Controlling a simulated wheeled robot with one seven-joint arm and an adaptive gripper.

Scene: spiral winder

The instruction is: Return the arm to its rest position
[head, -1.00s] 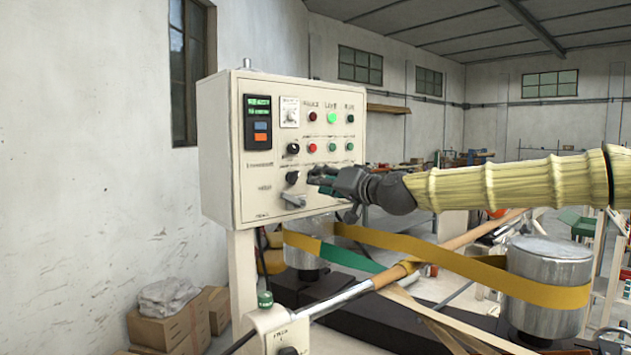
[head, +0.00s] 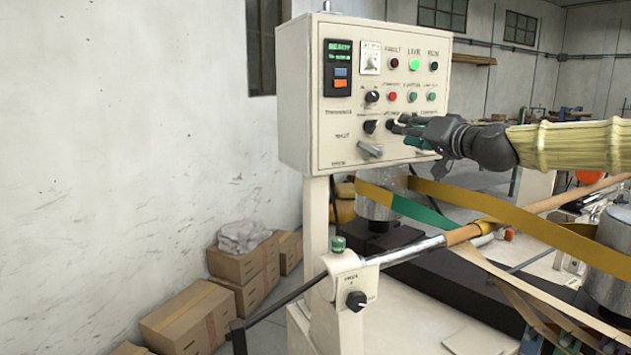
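My gripper (head: 408,128) is in front of the lower right part of the cream control panel (head: 328,159), close to its row of black knobs. My arm, in a pale yellow ribbed sleeve, reaches in from the right edge. The fingers are dark and small here, and I cannot tell whether they are open or shut or whether they touch a knob. On the panel a green lamp (head: 414,64) is lit, and a small display (head: 339,46) glows green. A grey lever handle (head: 370,150) sits below the knobs.
Below the gripper, a yellow and green belt (head: 422,213) runs past a metal drum (head: 377,203) and around a long rod (head: 409,251). A post with a black knob (head: 356,300) stands in front. Cardboard boxes (head: 187,318) lie along the left wall.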

